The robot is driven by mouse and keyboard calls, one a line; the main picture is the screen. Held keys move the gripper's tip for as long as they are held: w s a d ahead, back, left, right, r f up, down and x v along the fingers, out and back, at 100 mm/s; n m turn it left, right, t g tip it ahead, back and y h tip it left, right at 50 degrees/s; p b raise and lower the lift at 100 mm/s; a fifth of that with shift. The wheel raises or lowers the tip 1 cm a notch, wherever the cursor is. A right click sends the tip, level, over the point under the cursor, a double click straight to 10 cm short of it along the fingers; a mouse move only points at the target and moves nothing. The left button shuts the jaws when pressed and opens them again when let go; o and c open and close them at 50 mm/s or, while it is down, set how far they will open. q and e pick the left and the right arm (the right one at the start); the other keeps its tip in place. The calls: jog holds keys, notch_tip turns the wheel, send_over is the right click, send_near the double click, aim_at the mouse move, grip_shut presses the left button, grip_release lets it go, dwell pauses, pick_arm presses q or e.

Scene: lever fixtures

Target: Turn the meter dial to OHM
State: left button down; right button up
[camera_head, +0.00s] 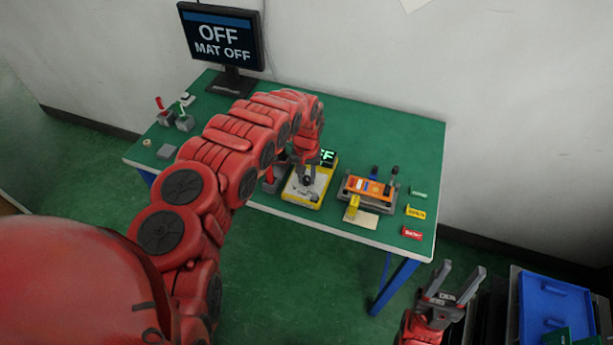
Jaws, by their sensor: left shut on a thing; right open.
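The meter (302,198) is a yellow-edged box with a pale face, lying near the front edge of the green table. Its small display (327,156) glows green, partly covered by my arm, and the visible letters look like "FF". My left gripper (308,179) points down over the meter face and is shut on the dark dial there; the dial is mostly hidden, so its pointer cannot be read. My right gripper (455,283) is open and empty, off the table at the lower right.
A monitor (222,37) at the back reads "OFF" and "MAT OFF". An orange device (367,188) sits on a grey fixture right of the meter. Small green, yellow and red labelled blocks (412,233) lie at the right. Lever fixtures (184,122) stand at the left. A blue bin (553,302) is at the lower right.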

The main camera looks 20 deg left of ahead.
pick_arm(q)
jog(key=m+b, duration=0.1)
jog(key=m, duration=0.2)
jog(key=shift+w+m, duration=0.1)
jog(key=shift+m, duration=0.3)
jog(key=m, duration=0.4)
jog(key=shift+m+b, duration=0.35)
jog(key=shift+m, duration=0.05)
jog(key=shift+r, duration=0.1)
jog(key=c, duration=0.6)
grip_release()
jog(key=shift+c, duration=0.2)
